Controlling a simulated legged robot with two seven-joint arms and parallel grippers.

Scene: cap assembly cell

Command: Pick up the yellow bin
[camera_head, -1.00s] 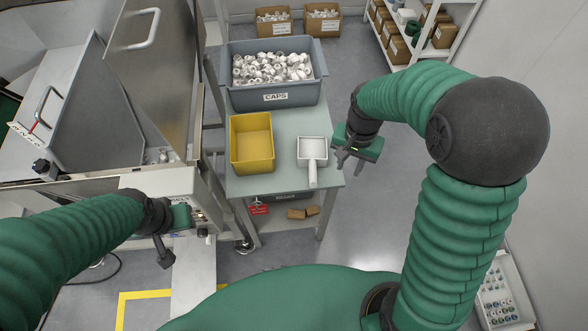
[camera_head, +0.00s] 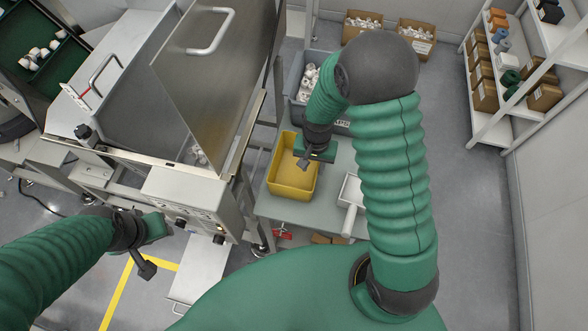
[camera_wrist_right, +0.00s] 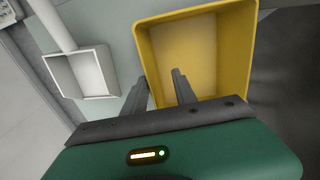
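The yellow bin (camera_head: 281,186) stands on the light table (camera_head: 330,218) and looks empty. My right gripper (camera_head: 304,163) is over the bin's right side in the head view. In the right wrist view the right gripper (camera_wrist_right: 158,76) is open. One finger shows outside the bin's near side wall and the other over its inside, with the yellow bin (camera_wrist_right: 192,50) rim between them. I cannot tell how far down the fingers reach. My left gripper (camera_head: 147,266) hangs at the lower left, away from the bin; its finger opening is unclear.
A white scoop (camera_head: 352,192) lies right of the bin; the scoop (camera_wrist_right: 84,72) also shows in the wrist view. A grey bin of white caps (camera_head: 299,88) stands behind, partly hidden by my right arm. A metal machine (camera_head: 190,190) stands left. A shelf (camera_head: 490,130) stands right.

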